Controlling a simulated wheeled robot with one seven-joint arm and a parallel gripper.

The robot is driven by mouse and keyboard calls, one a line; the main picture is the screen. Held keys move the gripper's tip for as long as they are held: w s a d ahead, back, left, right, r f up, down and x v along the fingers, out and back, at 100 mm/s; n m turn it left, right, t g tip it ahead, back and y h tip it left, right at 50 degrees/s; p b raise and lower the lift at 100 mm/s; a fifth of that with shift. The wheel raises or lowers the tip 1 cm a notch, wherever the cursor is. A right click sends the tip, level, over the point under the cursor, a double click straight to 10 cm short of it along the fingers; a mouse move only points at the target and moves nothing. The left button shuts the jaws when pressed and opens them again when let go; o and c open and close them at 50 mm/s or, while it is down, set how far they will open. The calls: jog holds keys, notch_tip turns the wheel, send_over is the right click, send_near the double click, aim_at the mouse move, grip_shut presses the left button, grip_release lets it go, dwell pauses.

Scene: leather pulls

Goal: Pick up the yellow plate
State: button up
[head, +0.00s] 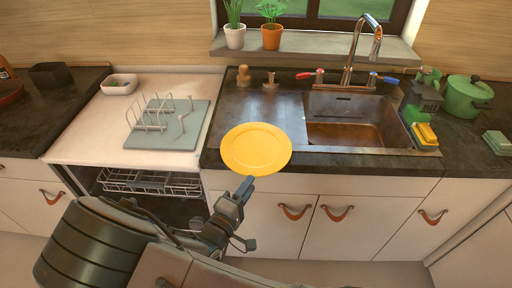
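Nothing shows between the fingers. From this angle I cannot tell whether they are open or shut, or whether they touch the plate. The whole top of the plate is visible.
The sink basin (350,121) and copper faucet (362,45) are right of the plate. A grey mat with a wire rack (168,124) lies on the white counter at left. A dishwasher rack (150,182) shows below. A wooden figure (243,75) stands behind the plate.

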aim_at(257, 172)
jog(key=x, duration=0.4)
jog(key=p+x, duration=0.1)
jog(key=x, duration=0.1)
jog(key=shift+w, duration=0.5)
grip_shut()
